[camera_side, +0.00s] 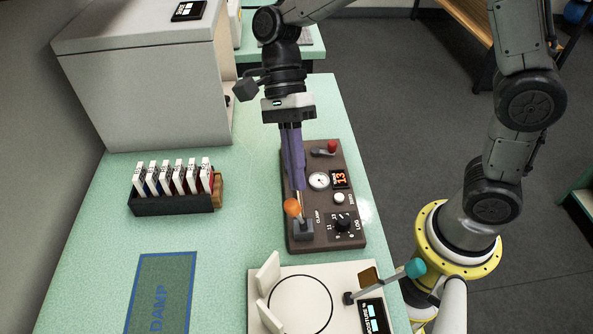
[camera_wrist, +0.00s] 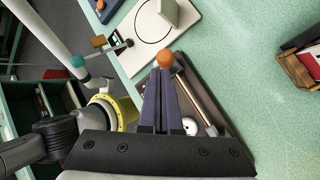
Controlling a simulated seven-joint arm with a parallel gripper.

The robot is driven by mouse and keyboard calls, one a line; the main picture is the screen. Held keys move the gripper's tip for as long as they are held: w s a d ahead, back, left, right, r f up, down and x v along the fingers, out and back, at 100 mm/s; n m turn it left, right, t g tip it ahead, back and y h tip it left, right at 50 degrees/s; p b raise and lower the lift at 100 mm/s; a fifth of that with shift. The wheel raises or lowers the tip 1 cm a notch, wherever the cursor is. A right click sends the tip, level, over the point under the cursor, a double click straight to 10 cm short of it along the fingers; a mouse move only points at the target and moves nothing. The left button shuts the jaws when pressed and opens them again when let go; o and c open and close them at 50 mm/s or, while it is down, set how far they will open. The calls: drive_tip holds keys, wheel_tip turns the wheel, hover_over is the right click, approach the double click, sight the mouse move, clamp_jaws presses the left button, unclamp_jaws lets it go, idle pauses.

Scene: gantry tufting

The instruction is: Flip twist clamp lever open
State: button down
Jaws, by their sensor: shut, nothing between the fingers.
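A dark brown control panel (camera_side: 328,237) lies on the green bench. Near its lower left corner is a lever with an orange ball knob (camera_side: 292,207) above a grey block (camera_side: 303,230), beside lettering that seems to read CLAMP. My gripper (camera_side: 298,188) points down over the panel, its purple fingers shut and empty, tips close to the orange knob. In the wrist view the knob (camera_wrist: 165,60) shows just past the fingertips (camera_wrist: 160,72); I cannot tell whether they touch. A metal rod (camera_wrist: 195,100) runs beside the fingers. The fingers hide part of the panel.
The panel also carries a red-knobbed lever (camera_side: 331,147), a gauge (camera_side: 319,181) and a black dial (camera_side: 343,222). In front is a white plate (camera_side: 270,320) with a teal-knobbed lever (camera_side: 414,267). A slide rack (camera_side: 172,205) stands left; bench between is clear.

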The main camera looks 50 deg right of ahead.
drive_tip(key=d+f+v, duration=0.1)
drive_tip(key=d+v, duration=0.1)
drive_tip(key=v, duration=1.1)
